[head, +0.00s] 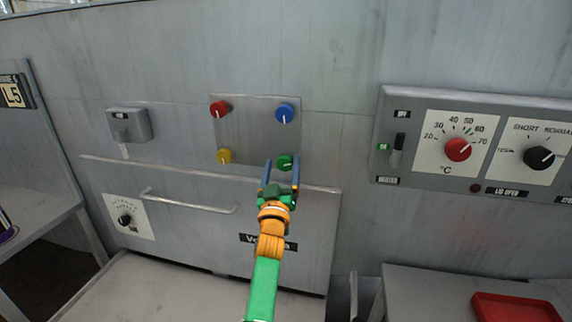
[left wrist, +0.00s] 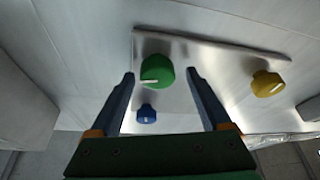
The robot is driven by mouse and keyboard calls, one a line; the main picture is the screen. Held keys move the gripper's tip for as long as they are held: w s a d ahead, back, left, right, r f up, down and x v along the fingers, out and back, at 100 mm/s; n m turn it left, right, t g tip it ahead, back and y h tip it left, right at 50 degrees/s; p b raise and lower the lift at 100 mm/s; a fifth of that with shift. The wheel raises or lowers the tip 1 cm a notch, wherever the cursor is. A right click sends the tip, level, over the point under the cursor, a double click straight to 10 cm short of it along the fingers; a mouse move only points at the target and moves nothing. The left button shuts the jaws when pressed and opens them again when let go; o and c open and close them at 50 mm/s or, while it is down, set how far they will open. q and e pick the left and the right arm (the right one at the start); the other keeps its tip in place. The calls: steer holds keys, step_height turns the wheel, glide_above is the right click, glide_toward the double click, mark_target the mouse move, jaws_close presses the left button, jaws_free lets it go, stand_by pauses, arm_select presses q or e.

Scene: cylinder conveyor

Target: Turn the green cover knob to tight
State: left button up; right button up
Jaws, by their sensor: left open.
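The green cover knob (head: 285,162) sits at the lower right corner of a square metal cover plate (head: 255,135) on the wall. It also shows in the left wrist view (left wrist: 157,70), with a white pointer line on its face. My left gripper (head: 281,163) is open in front of the green knob. In the left wrist view its two fingertips (left wrist: 160,76) stand on either side of the knob, with gaps that look clear. Whether the fingers reach around the knob's depth I cannot tell. My right gripper is not in view.
A red knob (head: 220,109), a blue knob (head: 284,113) and a yellow knob (head: 224,156) sit at the plate's other corners. A drawer handle (head: 190,204) juts out at lower left. A control panel (head: 382,150) stands at right, above a red tray (head: 515,308).

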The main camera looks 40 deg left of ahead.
arm_select(q)
steer(key=shift+w, duration=0.3)
steer(key=shift+s, duration=0.1)
jaws_close()
